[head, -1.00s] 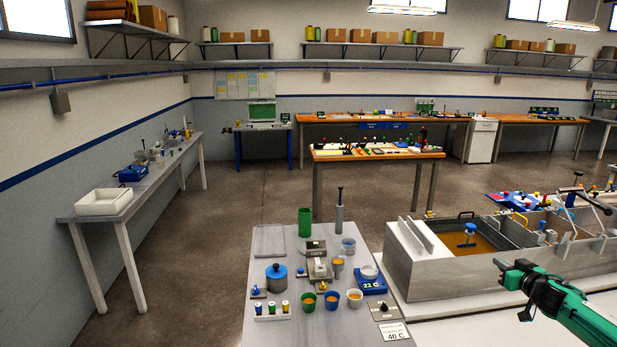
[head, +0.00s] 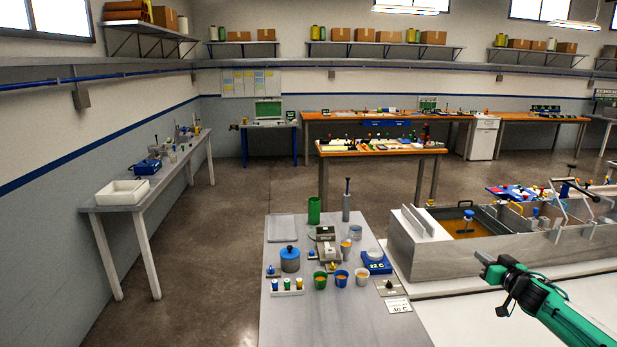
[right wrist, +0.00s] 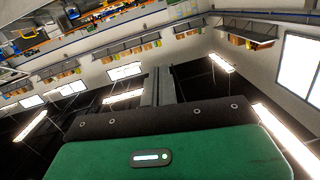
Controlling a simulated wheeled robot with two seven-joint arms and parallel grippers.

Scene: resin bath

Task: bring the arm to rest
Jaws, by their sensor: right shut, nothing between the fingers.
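My right gripper (head: 487,264) is at the right of the head view, on its green and black arm. It points left, in front of the resin bath (head: 437,271), and it is shut and empty. In the right wrist view my gripper's fingers (right wrist: 163,84) are together with nothing between them, against the upper walls, shelves and ceiling lamps. My left gripper is not in view.
A grey bench (head: 340,325) in front holds a blue pot (head: 290,259), several cups with orange contents and a blue scale (head: 376,263). A side table (head: 170,171) with a white tray (head: 122,191) stands at left. Open floor lies between.

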